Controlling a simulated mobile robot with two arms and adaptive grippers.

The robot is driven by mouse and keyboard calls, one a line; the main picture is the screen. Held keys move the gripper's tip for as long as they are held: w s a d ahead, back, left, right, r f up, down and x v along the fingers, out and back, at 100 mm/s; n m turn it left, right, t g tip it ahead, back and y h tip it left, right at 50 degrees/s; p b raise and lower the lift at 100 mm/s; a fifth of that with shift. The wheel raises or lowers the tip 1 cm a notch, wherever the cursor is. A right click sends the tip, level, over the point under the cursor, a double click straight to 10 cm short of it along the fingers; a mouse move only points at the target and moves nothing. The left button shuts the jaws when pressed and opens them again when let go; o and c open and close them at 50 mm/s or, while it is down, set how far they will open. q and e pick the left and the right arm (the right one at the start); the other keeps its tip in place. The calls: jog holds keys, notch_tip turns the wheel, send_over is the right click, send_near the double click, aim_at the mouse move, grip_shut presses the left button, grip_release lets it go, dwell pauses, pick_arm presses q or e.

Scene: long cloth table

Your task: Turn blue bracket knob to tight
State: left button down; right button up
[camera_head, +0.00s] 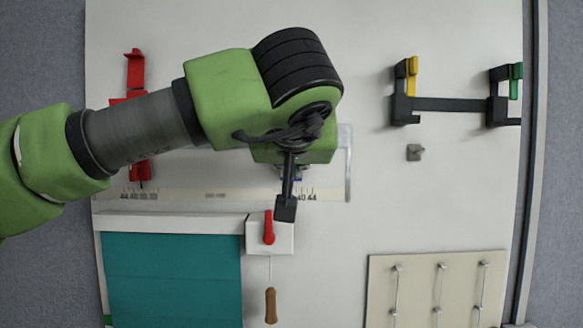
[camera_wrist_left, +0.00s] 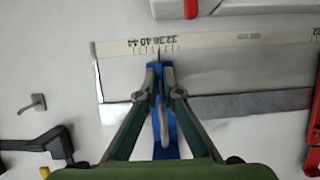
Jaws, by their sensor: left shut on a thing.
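The blue bracket (camera_wrist_left: 157,73) sits on the white board at the numbered end of a scale strip (camera_wrist_left: 215,39). In the head view my left arm and gripper hide nearly all of it. My left gripper (camera_wrist_left: 164,92) is in front of the bracket, with one finger on each side of its blue middle part. It is shut on what appears to be the bracket's knob; the knob itself is hard to make out between the fingers. In the head view the left gripper (camera_head: 287,195) points down, just above a red lever. My right gripper is not in view.
The red lever (camera_head: 268,228) is on a white box by a teal screen (camera_head: 172,280); a wooden handle (camera_head: 270,305) hangs below. A red bracket (camera_head: 135,70) is left, a black holder (camera_head: 450,104) upper right, a hook panel (camera_head: 385,290) lower right. The board's right middle is mostly bare.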

pick_arm(q)
jog(key=c, duration=2.5)
grip_release()
jog(key=shift+f, duration=0.15)
jog(key=shift+s, duration=0.1)
jog(key=shift+s+r, duration=0.15)
jog(key=shift+r, duration=0.1)
jog(key=v, duration=1.1)
jog(key=shift+s+d, duration=0.1)
jog(key=shift+s, duration=0.15)
